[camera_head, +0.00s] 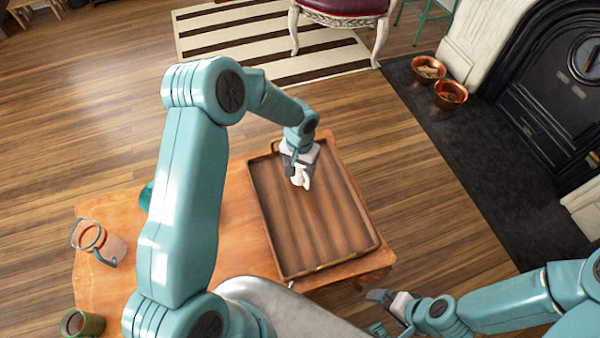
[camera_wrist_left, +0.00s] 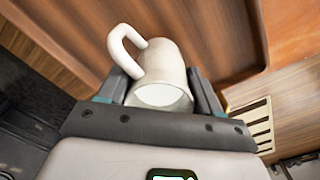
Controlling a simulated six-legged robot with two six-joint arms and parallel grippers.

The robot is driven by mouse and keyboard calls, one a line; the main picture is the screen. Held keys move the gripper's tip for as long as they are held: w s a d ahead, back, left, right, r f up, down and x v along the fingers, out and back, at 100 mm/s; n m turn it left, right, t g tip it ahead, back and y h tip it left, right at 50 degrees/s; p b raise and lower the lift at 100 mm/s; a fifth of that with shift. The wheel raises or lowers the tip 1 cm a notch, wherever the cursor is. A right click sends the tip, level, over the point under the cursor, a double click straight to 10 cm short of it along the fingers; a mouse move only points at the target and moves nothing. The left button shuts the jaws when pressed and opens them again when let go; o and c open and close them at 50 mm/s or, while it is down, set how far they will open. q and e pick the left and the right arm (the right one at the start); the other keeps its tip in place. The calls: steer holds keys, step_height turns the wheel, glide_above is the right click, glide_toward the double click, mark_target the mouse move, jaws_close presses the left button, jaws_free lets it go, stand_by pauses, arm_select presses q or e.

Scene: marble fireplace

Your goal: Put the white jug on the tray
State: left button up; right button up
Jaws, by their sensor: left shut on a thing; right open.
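The white jug (camera_wrist_left: 162,75) is between the fingers of my left gripper (camera_wrist_left: 165,92) in the left wrist view, its handle to the upper left and its open rim toward the camera. In the head view my left gripper (camera_head: 299,172) is over the far part of the brown wooden tray (camera_head: 335,225), and the jug (camera_head: 305,178) shows only partly beneath it. I cannot tell whether the jug touches the tray. My right gripper (camera_head: 388,310) is open and empty, low at the right, off the tray's near right corner.
The tray lies on a wooden table (camera_head: 240,225). At the table's left are a clear glass with a blue handle and orange ring (camera_head: 98,242) and a green cup (camera_head: 82,323). A teal object (camera_head: 146,196) is partly hidden behind my left arm. The tray surface is otherwise clear.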

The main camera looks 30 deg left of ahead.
mark_target(300, 173)
arm_select(q)
step_height(300, 173, down, 4)
steer(key=shift+r, duration=0.4)
steer(key=shift+b, duration=0.3)
steer(key=o, duration=1.3)
steer(key=shift+f, duration=0.2)
steer(key=shift+r+p, duration=0.25)
steer(key=shift+p, duration=0.05)
step_height(300, 173, up, 12)
steer(key=shift+f+p, duration=0.1)
steer(key=shift+p, duration=0.5)
steer(key=shift+d, duration=0.1)
